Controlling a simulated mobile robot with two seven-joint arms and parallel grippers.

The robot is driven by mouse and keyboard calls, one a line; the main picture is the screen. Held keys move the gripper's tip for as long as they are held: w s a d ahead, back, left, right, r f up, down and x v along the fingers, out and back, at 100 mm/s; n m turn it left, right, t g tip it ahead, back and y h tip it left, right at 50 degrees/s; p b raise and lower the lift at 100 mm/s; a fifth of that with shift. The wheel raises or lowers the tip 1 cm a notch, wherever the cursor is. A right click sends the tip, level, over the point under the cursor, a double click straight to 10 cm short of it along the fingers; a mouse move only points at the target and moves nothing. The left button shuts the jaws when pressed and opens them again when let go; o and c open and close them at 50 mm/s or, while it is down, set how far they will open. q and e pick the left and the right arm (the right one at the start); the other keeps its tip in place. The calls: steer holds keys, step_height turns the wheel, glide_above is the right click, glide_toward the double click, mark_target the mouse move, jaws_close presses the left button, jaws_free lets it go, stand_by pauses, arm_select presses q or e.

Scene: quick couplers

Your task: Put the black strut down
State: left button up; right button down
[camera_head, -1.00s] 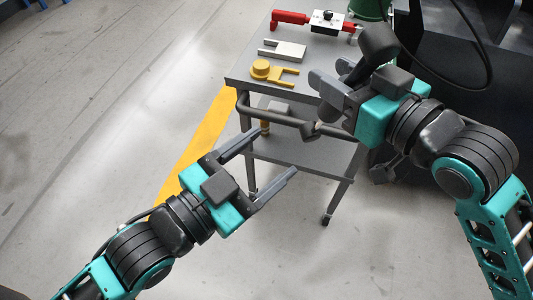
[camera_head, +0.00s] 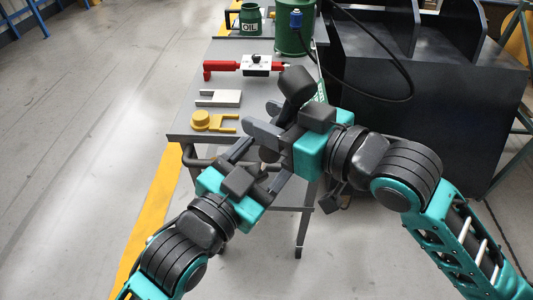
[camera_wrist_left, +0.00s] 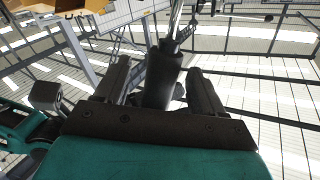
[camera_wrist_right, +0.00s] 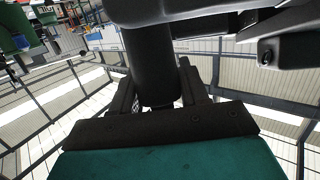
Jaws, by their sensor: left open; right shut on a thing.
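The black strut is held by my right gripper (camera_head: 262,118), which is shut on it at the table's near right corner. In the right wrist view, the strut's dark tube (camera_wrist_right: 150,65) stands between the fingers. My left gripper (camera_head: 262,160) is open just below and left of the right one. In the left wrist view, the strut's dark end (camera_wrist_left: 160,75) lies between the spread left fingers, with a shiny rod above it. Whether the left fingers touch it, I cannot tell. In the head view the grippers hide much of the strut.
The grey table (camera_head: 180,133) carries a yellow fork piece (camera_head: 214,122), a pale fork piece (camera_head: 217,98), a red-handled part with a white block (camera_head: 256,66), a green oil can (camera_head: 251,20) and a green canister (camera_head: 293,38). A black cabinet (camera_head: 440,100) stands to the right.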

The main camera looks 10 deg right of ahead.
arm_select(q)
steer(key=shift+w+d, duration=0.15)
steer(key=c, duration=1.2)
steer(key=shift+d, duration=0.1)
jaws_close()
arm_select(e)
steer(key=c, duration=1)
jaws_free()
steer(key=shift+c, duration=0.2)
steer(key=o, duration=0.6)
steer(key=shift+c, duration=0.2)
steer(key=shift+r, duration=0.1)
